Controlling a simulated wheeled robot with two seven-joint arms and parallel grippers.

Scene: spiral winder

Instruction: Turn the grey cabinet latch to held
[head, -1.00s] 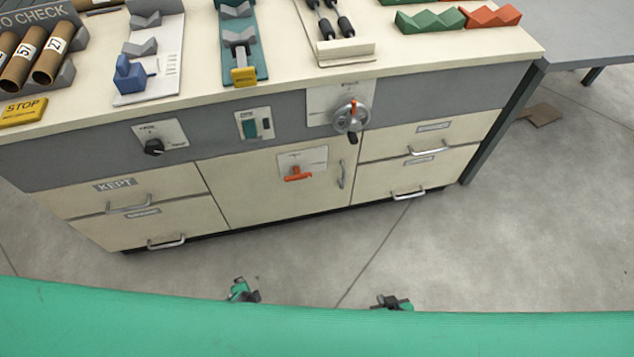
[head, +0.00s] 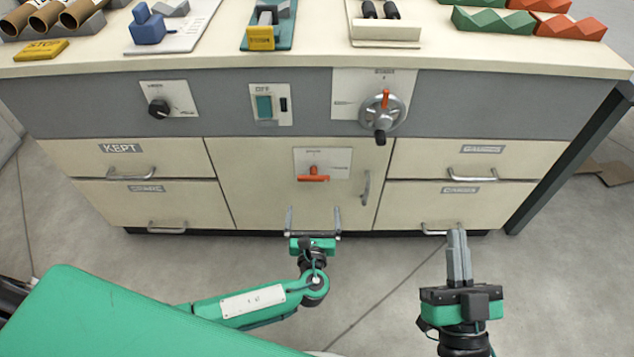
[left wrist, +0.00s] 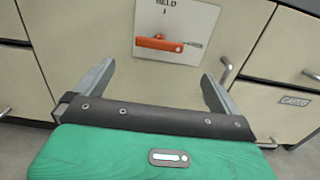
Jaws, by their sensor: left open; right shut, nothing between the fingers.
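The cabinet latch is an orange handle (head: 313,178) on a pale plate (head: 337,163) at the top of the middle cabinet door. It lies about level. In the left wrist view the orange handle (left wrist: 160,44) sits below the word HELD, with a small label to its right that I cannot read. My left gripper (head: 312,212) is open and empty, in front of the door and below the latch. In the left wrist view its fingers (left wrist: 157,72) are spread below and either side of the handle, apart from it. My right gripper (head: 459,235) is shut and empty, low at the right.
A metal door handle (head: 366,188) stands right of the latch. Drawers with bar handles flank the door. Above are a black knob (head: 159,108), a green switch (head: 265,106) and a crank wheel (head: 382,110). The floor before the cabinet is free around my arms.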

